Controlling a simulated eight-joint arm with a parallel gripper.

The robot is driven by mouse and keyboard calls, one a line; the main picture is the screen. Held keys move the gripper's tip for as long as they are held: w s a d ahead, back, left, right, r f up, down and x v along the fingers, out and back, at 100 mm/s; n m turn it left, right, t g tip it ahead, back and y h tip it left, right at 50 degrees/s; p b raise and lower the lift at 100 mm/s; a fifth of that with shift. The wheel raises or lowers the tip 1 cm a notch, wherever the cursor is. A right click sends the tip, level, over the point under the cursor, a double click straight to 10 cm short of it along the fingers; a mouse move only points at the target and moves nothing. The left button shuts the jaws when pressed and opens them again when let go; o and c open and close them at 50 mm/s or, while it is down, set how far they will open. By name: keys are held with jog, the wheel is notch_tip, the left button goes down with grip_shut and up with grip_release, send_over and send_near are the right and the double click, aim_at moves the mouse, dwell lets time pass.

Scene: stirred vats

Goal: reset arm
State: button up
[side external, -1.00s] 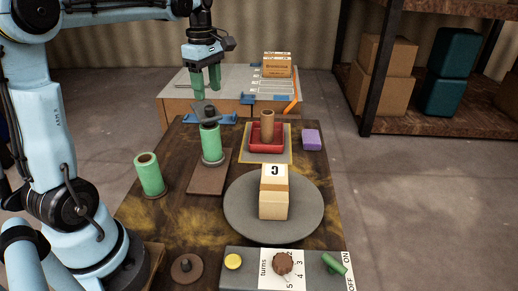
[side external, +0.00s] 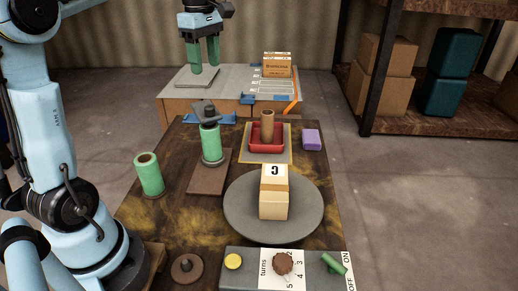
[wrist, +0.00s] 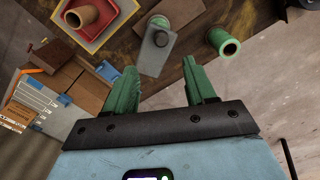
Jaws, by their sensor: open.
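My gripper (side external: 204,56) is raised above the back table in the side view, with its two green fingers pointing down, apart and empty. In the wrist view the fingers (wrist: 164,88) show spread with nothing between them. A green cylinder with a dark grey capped top (side external: 210,138) stands on a brown board, below and in front of my gripper. A hollow green cylinder (side external: 149,174) stands to its left. Neither touches my gripper.
A boxed item marked C (side external: 274,198) stands on a grey turntable (side external: 243,222). A red tray (side external: 283,138) holds a brown cylinder (side external: 267,126). A purple block (side external: 312,139) lies right of it. A control panel (side external: 240,279) is at the front. Cartons (side external: 278,65) stand on the back table (side external: 230,83).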

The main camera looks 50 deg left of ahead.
jog(key=s+d+f+m+t, duration=0.3)
jog(key=d+f+m, duration=0.3)
jog(key=d+m, duration=0.2)
jog(key=s+d+f+m+t, duration=0.4)
jog(key=d+f+m, duration=0.2)
jog(key=d+m, duration=0.3)
jog(key=m, duration=0.4)
jog(key=shift+s+d+f+m, duration=0.15)
jog(key=shift+s+f+m, duration=0.05)
jog(key=shift+s+m, duration=0.15)
